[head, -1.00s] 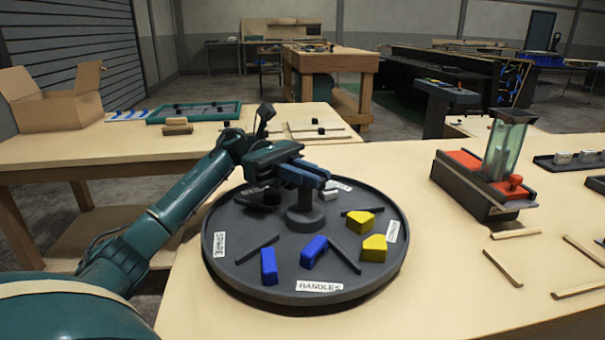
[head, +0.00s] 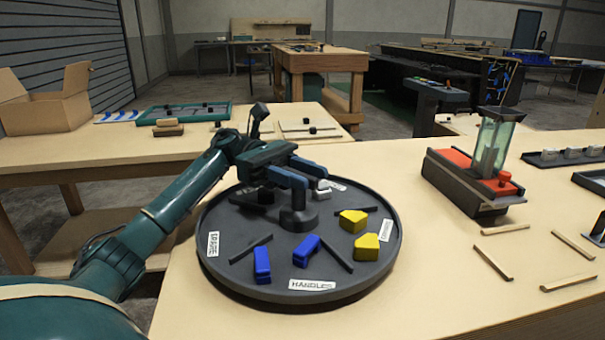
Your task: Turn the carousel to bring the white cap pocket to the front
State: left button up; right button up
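The carousel (head: 225,270) is a dark round turntable on the near table, with a raised central hub (head: 298,218). Thin dividers split its top. Two blue handles (head: 262,265) lie at the front by the HANDLES label, and two yellow pieces (head: 354,221) lie at the right. A small white cap (head: 322,190) shows at the back right, partly hidden by my gripper. A SPARE label is at the left rim. My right gripper is out of view.
A red and black device with a clear green column (head: 493,145) stands to the right. Light wooden strips (head: 493,262) lie on the table at right. A tray with white pieces (head: 565,157) is farther right. The table front of the carousel is clear.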

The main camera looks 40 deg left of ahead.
pick_arm(q)
jog(key=shift+a, duration=0.1)
